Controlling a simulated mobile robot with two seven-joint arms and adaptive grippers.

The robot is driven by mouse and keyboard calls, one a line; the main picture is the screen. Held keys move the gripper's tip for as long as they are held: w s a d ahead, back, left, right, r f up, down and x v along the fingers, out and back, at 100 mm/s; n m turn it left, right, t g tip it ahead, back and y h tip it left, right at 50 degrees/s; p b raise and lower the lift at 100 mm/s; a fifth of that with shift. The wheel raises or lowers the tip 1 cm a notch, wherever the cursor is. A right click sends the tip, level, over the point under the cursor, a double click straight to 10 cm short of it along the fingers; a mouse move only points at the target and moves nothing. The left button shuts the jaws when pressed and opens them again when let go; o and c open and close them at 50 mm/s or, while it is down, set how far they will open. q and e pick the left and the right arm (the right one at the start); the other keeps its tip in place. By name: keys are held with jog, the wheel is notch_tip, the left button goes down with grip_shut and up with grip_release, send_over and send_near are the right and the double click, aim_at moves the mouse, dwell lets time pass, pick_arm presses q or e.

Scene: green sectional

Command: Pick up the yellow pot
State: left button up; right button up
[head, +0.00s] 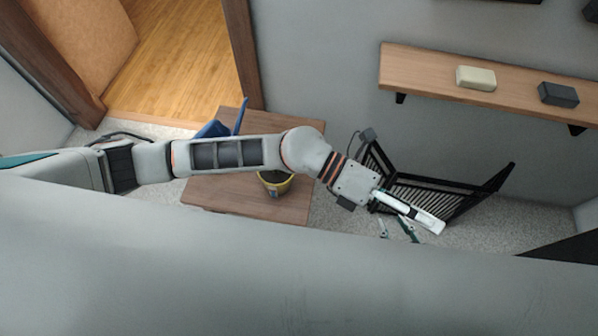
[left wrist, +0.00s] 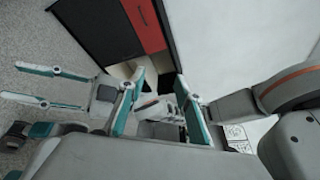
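The yellow pot (head: 275,184), with a yellow rim and dark inside, sits on a low wooden table (head: 245,203) in the head view. My left arm crosses above it and hides its upper part. My left gripper (head: 430,220) is well right of the pot, beyond the table. In the left wrist view its two teal fingers (left wrist: 158,105) are spread with nothing clearly held between them. My right gripper (head: 396,230) shows only as teal fingertips just below the left one. In the left wrist view its fingers (left wrist: 45,87) are apart and empty. The pot is not seen there.
A blue object (head: 213,129) is on the table's far side. A black slatted rack (head: 430,195) stands beside my left gripper. A wall shelf (head: 520,88) holds a cream block (head: 476,78) and a dark block (head: 558,94). A large grey surface hides the foreground.

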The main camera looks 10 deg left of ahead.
pick_arm(q)
jog(key=w+a+f+m+y, duration=0.2)
jog(key=a+f+m+y, duration=0.35)
jog(key=f, duration=0.25)
jog(key=m+t+y, duration=0.3)
jog(key=t+y, duration=0.2)
jog(key=y, duration=0.5)
send_near(277, 182)
jog(key=w+r, duration=0.2)
jog(key=w, duration=0.1)
jog(key=w+a+r, duration=0.1)
jog(key=shift+w+a+r+p, duration=0.1)
jog(key=shift+w+p, duration=0.25)
jog(key=shift+w+a+f, duration=0.1)
jog(key=shift+f, duration=1)
jog(key=shift+s+f, duration=0.15)
jog(key=shift+f, duration=1.2)
jog(key=shift+s+f, duration=0.2)
jog(key=shift+f, duration=1.2)
grip_shut()
jog(key=shift+r, duration=0.15)
